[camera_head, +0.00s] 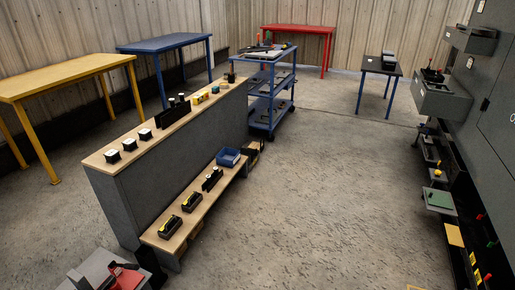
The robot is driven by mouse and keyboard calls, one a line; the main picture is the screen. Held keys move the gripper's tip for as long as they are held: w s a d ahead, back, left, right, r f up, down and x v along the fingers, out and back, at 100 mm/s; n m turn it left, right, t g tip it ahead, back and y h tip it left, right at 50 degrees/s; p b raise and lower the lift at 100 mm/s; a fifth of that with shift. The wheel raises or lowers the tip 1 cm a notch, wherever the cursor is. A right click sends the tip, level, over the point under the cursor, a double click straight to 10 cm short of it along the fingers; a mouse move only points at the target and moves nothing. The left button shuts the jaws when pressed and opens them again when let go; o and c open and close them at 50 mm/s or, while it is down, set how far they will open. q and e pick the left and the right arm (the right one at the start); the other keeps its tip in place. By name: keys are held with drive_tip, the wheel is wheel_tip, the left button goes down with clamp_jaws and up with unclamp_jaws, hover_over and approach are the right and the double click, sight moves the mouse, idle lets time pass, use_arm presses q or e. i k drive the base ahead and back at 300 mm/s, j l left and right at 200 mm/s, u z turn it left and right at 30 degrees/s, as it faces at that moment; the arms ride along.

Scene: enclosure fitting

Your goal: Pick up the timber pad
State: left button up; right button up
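A flat tan, wood-coloured square (454,235) lies low at the right, beside the base of the grey cabinet. It may be the timber pad, but it is too small to be sure. Neither of my grippers can be made out in the head view.
A long grey bench with a wooden top (98,160) and lower shelf holds small parts and a blue bin (228,157). Behind stand a blue cart (262,88) and yellow (65,75), blue (175,42) and red (300,29) tables. The middle floor is clear.

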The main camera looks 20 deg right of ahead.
sight(256, 143)
drive_tip(key=i+l+z, duration=0.75)
drive_tip(key=i, duration=0.35)
drive_tip(key=i+l+z, duration=0.25)
drive_tip(key=i, duration=0.35)
drive_tip(key=i+z, duration=0.25)
drive_tip(key=i, duration=0.35)
drive_tip(key=i+u, duration=0.1)
drive_tip(key=i, duration=0.65)
drive_tip(key=i+l+u, duration=0.1)
drive_tip(key=i, duration=0.65)
drive_tip(key=i+l+u, duration=0.1)
drive_tip(key=i, duration=0.6)
